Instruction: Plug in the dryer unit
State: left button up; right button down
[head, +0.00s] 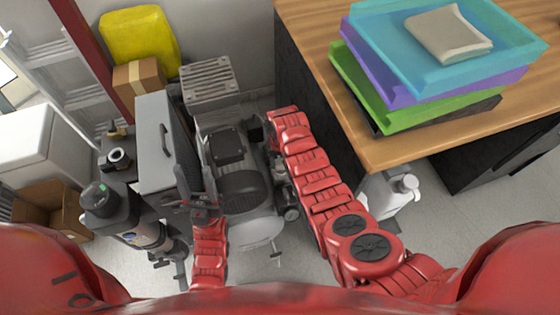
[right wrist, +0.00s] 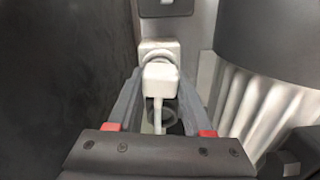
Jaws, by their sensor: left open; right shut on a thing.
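A white plug (right wrist: 160,82) with a white cord hanging from it sits between the fingers of my right gripper (right wrist: 160,100) in the right wrist view. The gripper is shut on it. A pale square socket-like fitting (right wrist: 150,46) is directly behind the plug; I cannot tell whether the plug is inserted or just in front. In the head view my right gripper (head: 262,132) reaches down beside the compressor (head: 240,185), its tips and the plug hidden. My left gripper (head: 197,185) is open and empty in front of the grey cabinet. I cannot tell which unit is the dryer.
The grey cabinet (head: 158,150) and dark cylindrical units (head: 108,205) stand left of the compressor. A wooden desk (head: 400,150) with stacked trays (head: 440,75) is at the right. A white jug (head: 400,190) stands below it. A ribbed cylinder (right wrist: 245,105) is close to my right gripper.

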jog(key=shift+c, duration=1.1)
grip_release()
jog(key=shift+f, duration=0.1)
notch_tip(320, 180, up, 17)
jog(key=p, duration=0.6)
jog(key=shift+r, duration=0.2)
